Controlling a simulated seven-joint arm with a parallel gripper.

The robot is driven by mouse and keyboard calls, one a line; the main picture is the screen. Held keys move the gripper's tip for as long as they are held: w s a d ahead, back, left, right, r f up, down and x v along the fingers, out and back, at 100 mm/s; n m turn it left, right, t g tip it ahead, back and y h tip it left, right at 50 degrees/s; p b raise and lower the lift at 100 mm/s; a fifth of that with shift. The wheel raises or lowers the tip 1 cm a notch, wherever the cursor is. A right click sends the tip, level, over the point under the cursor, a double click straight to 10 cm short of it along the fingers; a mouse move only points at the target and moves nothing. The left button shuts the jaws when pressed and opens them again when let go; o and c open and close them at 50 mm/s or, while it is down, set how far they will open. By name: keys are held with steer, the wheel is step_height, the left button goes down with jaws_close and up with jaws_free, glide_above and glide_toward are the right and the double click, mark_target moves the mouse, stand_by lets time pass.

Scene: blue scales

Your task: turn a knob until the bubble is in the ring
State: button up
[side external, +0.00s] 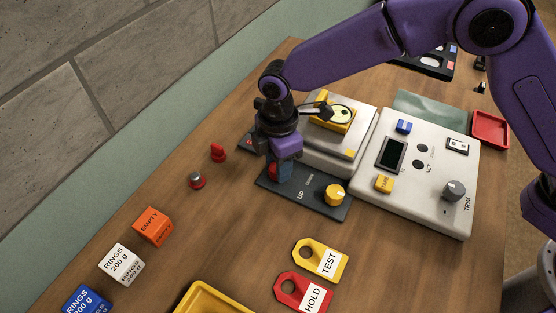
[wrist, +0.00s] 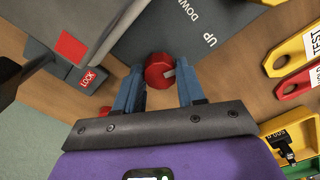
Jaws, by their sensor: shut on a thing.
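My gripper (side external: 280,174) points down over the left end of the dark panel (side external: 315,206) marked UP and DOWN. Its blue fingers are shut on a red knob (wrist: 160,70), which shows between them in the wrist view. In the side view only a red sliver of that knob shows beside the fingers. A yellow knob (side external: 335,195) stands at the panel's other end, clear of my gripper. The round bubble level (side external: 341,114) sits in a yellow holder on the scale. It is too small to tell where the bubble lies against the ring.
The white scale console (side external: 425,170) stands to the right, with a screen, buttons and a grey knob (side external: 454,190). Yellow TEST (side external: 318,260) and red HOLD tags (side external: 303,292) lie in front.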

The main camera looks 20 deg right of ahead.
steer(key=m, duration=0.5)
steer(key=shift+m, duration=0.4)
stand_by(0.4)
steer(key=o, duration=1.1)
steer(key=shift+c, duration=0.2)
steer(key=shift+r, duration=0.1)
step_height(320, 180, up, 17)
steer(key=shift+r, duration=0.2)
